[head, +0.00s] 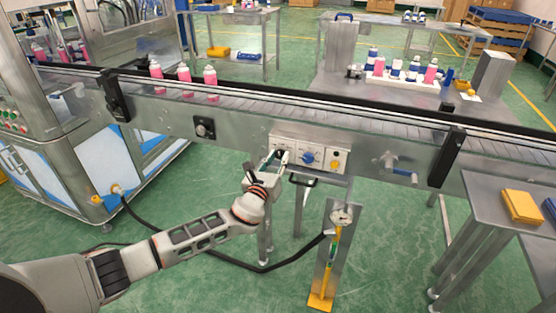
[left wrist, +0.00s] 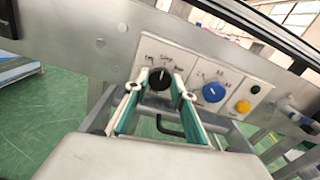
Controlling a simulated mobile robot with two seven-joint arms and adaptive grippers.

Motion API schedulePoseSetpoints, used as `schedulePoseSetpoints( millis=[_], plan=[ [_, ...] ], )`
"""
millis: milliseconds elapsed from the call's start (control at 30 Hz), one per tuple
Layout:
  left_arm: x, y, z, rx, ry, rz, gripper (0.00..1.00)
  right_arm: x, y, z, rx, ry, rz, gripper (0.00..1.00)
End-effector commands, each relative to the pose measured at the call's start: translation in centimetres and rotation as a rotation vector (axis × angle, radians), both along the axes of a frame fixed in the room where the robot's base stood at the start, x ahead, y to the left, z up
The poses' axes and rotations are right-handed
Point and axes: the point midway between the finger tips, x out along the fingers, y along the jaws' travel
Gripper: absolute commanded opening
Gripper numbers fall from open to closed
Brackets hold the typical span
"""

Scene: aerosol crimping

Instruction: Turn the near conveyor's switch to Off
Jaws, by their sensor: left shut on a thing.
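The near conveyor (head: 236,122) runs across the head view, with a white switch panel (head: 325,148) on its front side. In the left wrist view, the panel (left wrist: 182,62) carries a black rotary switch (left wrist: 160,78) with small labels above it. My left gripper (head: 277,157) reaches the left end of the panel. In the wrist view, its two fingers (left wrist: 160,92) stand on either side of the black switch and are shut on it. The gripper mostly hides this switch in the head view. The labels are too small to read surely. My right gripper is not in view.
A blue knob (left wrist: 213,92) and a yellow button (left wrist: 243,106) sit right of the switch. A black handle (head: 302,182) juts out below the panel. A gauge stand (head: 330,255) with a black hose is below. Pink bottles (head: 184,76) stand on the belt.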

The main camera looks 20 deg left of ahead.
Motion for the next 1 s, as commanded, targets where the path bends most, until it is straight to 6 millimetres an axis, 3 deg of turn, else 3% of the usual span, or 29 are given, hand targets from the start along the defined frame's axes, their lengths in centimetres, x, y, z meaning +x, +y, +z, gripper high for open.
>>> schedulePoseSetpoints(
  millis=[200,600,1000],
  plan=[
    [-0.1,0.0,-0.4,-0.186,0.008,0.001,0.03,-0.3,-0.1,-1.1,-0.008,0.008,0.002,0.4],
    [0.0,0.0,-0.3,-0.529,0.019,0.002,0.03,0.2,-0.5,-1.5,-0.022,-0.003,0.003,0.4],
    [0.0,0.1,-0.1,-0.719,0.025,0.001,0.03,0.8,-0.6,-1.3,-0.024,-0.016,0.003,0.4]
  ],
)
